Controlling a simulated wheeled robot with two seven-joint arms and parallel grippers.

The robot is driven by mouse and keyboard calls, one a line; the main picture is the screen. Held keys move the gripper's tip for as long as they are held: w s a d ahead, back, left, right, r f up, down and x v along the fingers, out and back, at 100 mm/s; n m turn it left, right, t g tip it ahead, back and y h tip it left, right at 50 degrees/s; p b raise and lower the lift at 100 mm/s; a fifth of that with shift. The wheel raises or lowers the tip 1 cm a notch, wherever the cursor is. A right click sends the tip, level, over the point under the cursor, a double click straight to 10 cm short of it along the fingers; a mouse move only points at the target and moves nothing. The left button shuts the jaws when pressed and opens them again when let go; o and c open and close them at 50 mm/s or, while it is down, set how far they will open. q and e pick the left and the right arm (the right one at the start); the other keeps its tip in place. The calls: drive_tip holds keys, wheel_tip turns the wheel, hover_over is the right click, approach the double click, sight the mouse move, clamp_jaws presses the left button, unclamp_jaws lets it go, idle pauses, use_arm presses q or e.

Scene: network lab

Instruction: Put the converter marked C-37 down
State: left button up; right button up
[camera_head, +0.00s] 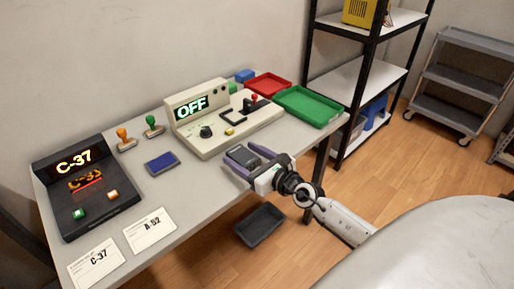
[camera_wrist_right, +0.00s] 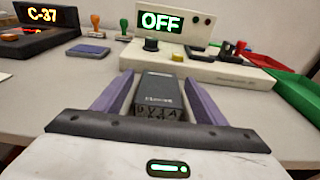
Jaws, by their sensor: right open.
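The converter (camera_head: 243,156) is a small dark grey box near the front edge of the table, below the white console. In the right wrist view the converter (camera_wrist_right: 160,92) lies between the two purple fingers of my right gripper (camera_wrist_right: 161,82), with port lettering on its near end. I cannot read a C-37 mark on it. My right gripper (camera_head: 241,152) is open around the converter, which appears to rest on the tabletop. A paper card marked C-37 (camera_head: 97,263) lies at the table's front left. My left gripper is out of view.
A black device with a lit C-37 display (camera_head: 75,160) stands at left, beside a card marked A-52 (camera_head: 150,231). The white console (camera_head: 205,145) reads OFF. Red (camera_head: 268,84) and green (camera_head: 311,106) trays are at right.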

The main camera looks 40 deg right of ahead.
drive_tip(key=s+r, duration=0.2)
drive_tip(key=s, duration=0.9)
drive_tip(key=s+a+f+m+g, duration=0.2)
drive_tip(key=s+a+f+m, duration=0.3)
drive_tip(key=m, duration=0.6)
drive_tip(key=s+a+f+m+g+y, duration=0.1)
drive_tip(key=s+a+f+m+g, duration=0.2)
drive_tip(key=m, duration=0.9)
drive_tip(key=s+a+f+m+g, duration=0.2)
drive_tip(key=s+a+f+m, duration=0.6)
drive_tip(key=a+f+m, duration=0.3)
drive_tip(key=shift+s+a+f+m+g, duration=0.2)
drive_tip(key=shift+s+f+m+g, duration=0.1)
drive_tip(key=shift+s+m+g, duration=0.1)
